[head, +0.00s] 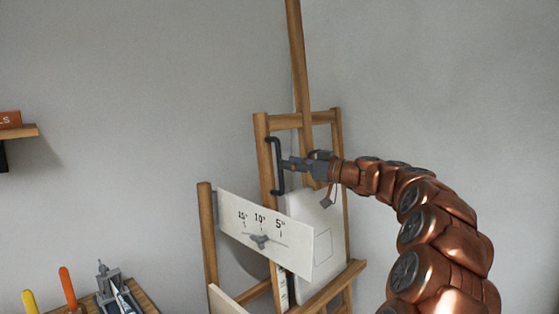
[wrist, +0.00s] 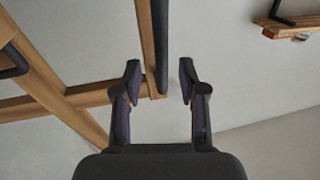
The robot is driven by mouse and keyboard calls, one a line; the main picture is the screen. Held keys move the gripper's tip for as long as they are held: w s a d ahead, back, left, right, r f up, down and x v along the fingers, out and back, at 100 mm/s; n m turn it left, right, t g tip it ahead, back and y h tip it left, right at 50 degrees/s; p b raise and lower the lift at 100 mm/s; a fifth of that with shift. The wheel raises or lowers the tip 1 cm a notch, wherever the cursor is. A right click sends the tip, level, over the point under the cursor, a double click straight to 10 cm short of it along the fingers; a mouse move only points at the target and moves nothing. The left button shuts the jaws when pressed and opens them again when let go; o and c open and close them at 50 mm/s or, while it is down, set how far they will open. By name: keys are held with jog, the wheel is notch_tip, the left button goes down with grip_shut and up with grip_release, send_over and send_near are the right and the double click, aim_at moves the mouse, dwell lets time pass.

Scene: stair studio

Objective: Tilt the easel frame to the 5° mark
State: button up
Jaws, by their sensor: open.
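The wooden easel frame (head: 298,118) stands near the wall corner. A black bar handle (head: 274,166) is fixed upright on its left post. A white scale board (head: 300,250) in front of it reads 15°, 10° and 5° from left to right. A grey pointer (head: 260,241) on the board sits at about the 10° mark. My gripper (head: 287,165) is open right beside the handle. In the wrist view the handle (wrist: 160,50) lies in line with the gap between the open fingers (wrist: 159,82); I cannot tell whether it touches them.
A white panel (head: 303,205) rests on the easel below my gripper. A bench (head: 147,302) with orange and yellow handled tools is at the lower left. A wooden wall shelf (head: 25,131) is at the far left. The wall beside the easel is clear.

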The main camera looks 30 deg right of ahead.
aim_at(280, 183)
jog(key=shift+p+x, duration=0.55)
jog(key=shift+x, duration=1.55)
grip_shut()
